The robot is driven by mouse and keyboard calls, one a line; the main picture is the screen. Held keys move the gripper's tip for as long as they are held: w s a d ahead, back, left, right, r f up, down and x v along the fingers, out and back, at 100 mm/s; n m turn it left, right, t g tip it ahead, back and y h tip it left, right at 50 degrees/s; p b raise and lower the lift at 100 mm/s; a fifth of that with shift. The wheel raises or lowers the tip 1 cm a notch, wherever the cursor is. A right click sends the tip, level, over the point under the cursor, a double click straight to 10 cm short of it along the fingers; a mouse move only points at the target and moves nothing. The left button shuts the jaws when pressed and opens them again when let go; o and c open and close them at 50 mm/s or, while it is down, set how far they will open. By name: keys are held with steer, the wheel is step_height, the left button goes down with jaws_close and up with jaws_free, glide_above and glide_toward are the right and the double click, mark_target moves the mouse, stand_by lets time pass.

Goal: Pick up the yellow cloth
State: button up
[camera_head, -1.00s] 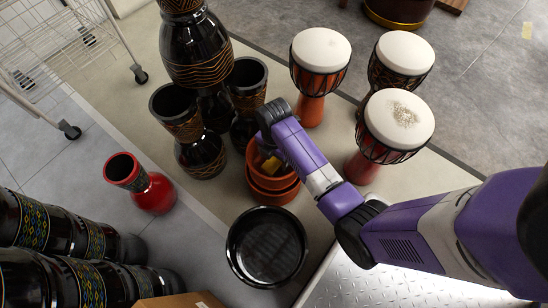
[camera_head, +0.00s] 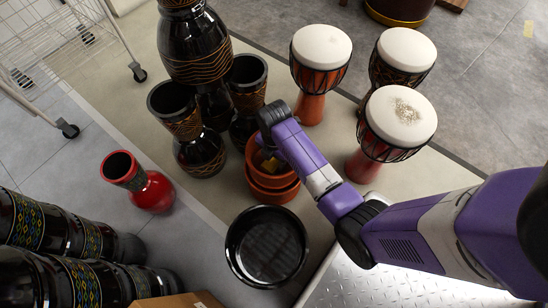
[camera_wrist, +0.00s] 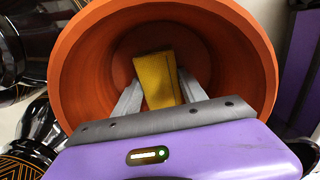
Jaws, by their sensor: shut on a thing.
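The yellow cloth (camera_wrist: 154,78) is inside an orange-brown pot (camera_wrist: 85,62) in the wrist view. My gripper (camera_wrist: 156,92) reaches into the pot, with one finger on each side of the cloth, and is shut on it. The pot (camera_head: 277,188) is the top one of a stack on the floor. Whether the cloth touches the pot's bottom I cannot tell.
A black round dish (camera_head: 266,247) stands in front of the stack. A red vase (camera_head: 150,190) stands farther left. A wire rack (camera_head: 50,45) is at upper left.

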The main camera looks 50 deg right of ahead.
mark_target(274, 160)
step_height(274, 160, up, 20)
steer(key=p, duration=1)
steer(key=shift+p, duration=0.3)
